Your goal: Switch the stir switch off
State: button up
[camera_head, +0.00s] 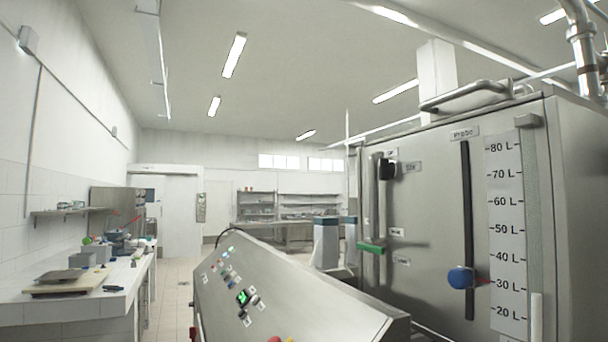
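I cannot tell the switch's position from here. My gripper is not in view.
A sloped steel control panel (310,300) with several small buttons stands in front of the tank. A green handle (371,248) and a blue knob (461,278) stick out from the tank front. A white counter (65,308) runs along the left wall. Floor shows between counter and panel.

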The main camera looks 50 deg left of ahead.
aim_at(386, 169)
jog(key=u, duration=1.05)
